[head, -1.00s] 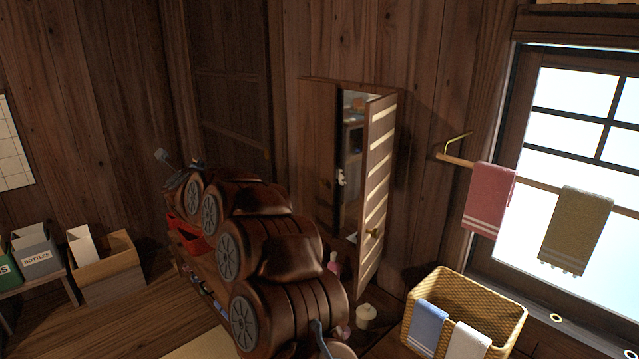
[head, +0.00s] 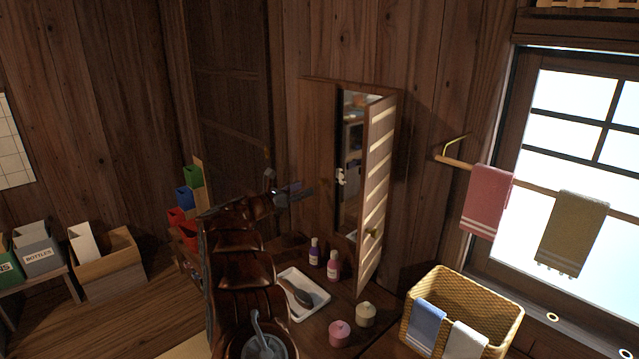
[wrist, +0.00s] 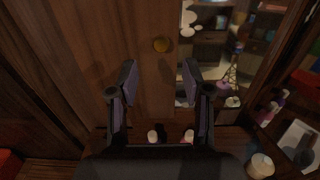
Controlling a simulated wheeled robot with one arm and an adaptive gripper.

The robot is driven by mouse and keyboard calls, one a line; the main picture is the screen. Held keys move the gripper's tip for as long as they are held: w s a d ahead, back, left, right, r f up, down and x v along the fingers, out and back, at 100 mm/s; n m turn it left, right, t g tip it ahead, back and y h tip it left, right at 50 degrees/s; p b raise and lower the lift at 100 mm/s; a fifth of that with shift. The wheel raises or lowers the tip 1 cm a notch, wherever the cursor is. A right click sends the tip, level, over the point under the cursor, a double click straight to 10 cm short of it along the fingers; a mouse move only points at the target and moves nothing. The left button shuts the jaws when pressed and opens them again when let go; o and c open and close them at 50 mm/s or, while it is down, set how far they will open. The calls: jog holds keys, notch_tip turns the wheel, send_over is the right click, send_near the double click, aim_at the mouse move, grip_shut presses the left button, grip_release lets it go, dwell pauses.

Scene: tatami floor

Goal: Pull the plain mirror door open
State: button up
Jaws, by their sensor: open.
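The plain door (head: 318,150) is the smooth wooden left panel of the wall cabinet and looks shut. My gripper (head: 292,193) is in front of the door's left side. A mirror-like surface (wrist: 215,45) shows right of the panel.
The slatted door (head: 376,180) stands open at the right, with its own brass knob (head: 372,232). Below are a purple bottle (head: 314,252), a pink bottle (head: 333,266), a white tray (head: 318,308) and two jars. A wicker basket (head: 505,300) stands at right.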

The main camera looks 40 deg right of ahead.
aim_at(321, 182)
jog(key=d+p, duration=0.1)
jog(key=d, duration=0.2)
jog(key=d+p, duration=0.2)
jog(key=d, duration=0.1)
jog(key=shift+s+d+r, duration=0.15)
jog(key=shift+d+r, duration=0.05)
jog(key=shift+d, duration=0.05)
jog(key=shift+d+f+p, duration=0.2)
jog(key=shift+d+p, duration=0.1)
jog(key=shift+d, duration=0.35)
jog(key=shift+c, duration=0.3)
grip_shut()
